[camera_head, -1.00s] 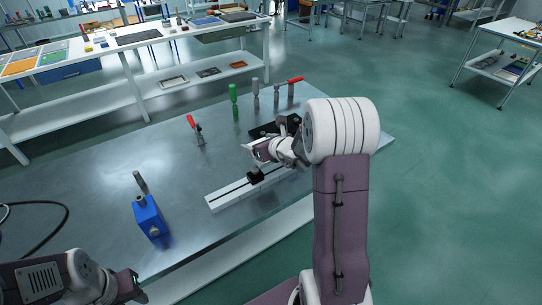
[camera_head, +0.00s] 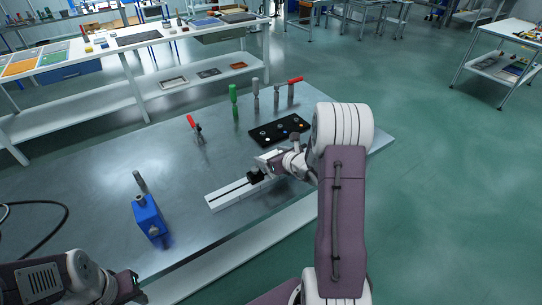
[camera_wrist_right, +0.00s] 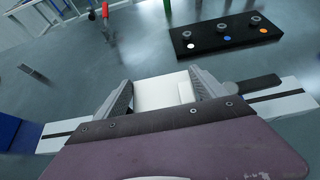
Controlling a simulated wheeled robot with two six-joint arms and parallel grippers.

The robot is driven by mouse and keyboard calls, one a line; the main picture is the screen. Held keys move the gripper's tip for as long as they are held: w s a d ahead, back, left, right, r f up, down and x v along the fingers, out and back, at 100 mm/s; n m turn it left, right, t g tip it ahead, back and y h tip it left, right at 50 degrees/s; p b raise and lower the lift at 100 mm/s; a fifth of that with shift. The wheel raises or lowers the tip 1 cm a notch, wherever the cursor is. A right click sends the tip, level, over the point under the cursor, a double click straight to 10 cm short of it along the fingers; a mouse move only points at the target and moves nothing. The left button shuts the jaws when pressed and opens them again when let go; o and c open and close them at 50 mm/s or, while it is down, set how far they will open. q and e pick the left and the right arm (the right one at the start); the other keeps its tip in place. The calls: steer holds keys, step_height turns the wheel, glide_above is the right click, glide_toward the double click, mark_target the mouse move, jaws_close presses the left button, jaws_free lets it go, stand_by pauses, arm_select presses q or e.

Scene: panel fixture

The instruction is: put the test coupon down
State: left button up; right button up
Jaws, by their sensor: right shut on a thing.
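My right gripper (camera_head: 259,174) is low over the white slotted rail (camera_head: 225,196) on the steel bench. In the right wrist view its two fingers (camera_wrist_right: 162,94) are shut on a pale, flat block, which I take for the test coupon (camera_wrist_right: 157,92). The rail (camera_wrist_right: 275,104) shows on both sides behind the gripper in that view. Whether the coupon touches the rail is hidden. My left gripper (camera_head: 134,284) is at the lower left, off the bench's near edge; its jaw opening is not clear.
A black panel with coloured dots and knobs (camera_head: 280,131) lies behind the right gripper. Upright clamps stand beyond it, one green (camera_head: 233,101). A red-handled clamp (camera_head: 196,130) and a blue block with a lever (camera_head: 149,217) stand left. Bench space between them is clear.

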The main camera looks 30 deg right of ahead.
steer(key=shift+f+b, duration=0.6)
steer(key=shift+b, duration=0.05)
steer(key=shift+r, duration=0.1)
steer(key=o, duration=1.3)
